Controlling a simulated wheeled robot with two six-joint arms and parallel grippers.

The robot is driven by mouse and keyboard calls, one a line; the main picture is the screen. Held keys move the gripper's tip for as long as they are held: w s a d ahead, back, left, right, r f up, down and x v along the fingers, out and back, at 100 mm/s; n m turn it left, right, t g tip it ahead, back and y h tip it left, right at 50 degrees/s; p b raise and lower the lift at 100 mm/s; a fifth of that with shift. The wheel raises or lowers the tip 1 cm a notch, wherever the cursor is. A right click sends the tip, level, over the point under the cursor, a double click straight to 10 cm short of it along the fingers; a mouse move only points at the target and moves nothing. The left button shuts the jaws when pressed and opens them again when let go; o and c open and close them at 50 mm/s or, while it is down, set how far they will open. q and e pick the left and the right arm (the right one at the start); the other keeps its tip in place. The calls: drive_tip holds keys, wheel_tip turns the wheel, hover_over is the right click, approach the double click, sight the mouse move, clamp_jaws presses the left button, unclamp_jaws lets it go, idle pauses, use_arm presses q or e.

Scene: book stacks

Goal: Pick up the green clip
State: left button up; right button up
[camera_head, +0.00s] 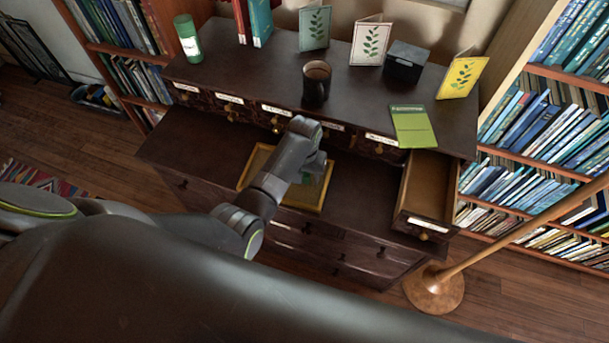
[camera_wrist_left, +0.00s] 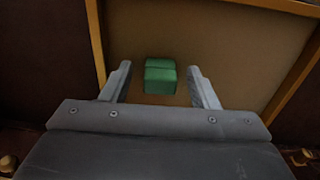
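The green clip (camera_wrist_left: 160,76) is a small green block on the floor of a shallow wood-rimmed tray, seen in the left wrist view. The tray (camera_head: 247,168) sits on the lower ledge of the dark cabinet in the head view. My left gripper (camera_wrist_left: 162,82) is open, with a finger on each side of the clip and a gap on both sides. In the head view my left gripper (camera_head: 312,163) is over the tray, and the arm hides much of it; the clip cannot be made out there. My right gripper is not in view.
The cabinet top (camera_head: 255,80) holds a dark mug (camera_head: 316,82), a green-labelled bottle (camera_head: 188,38), a black box (camera_head: 405,62), several cards and a green notepad (camera_head: 412,126). An open drawer (camera_head: 427,190) juts out to the right. A lamp stand (camera_head: 434,290) stands at the right front.

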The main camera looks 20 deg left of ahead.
use_arm(q)
drive_tip(key=c, duration=1)
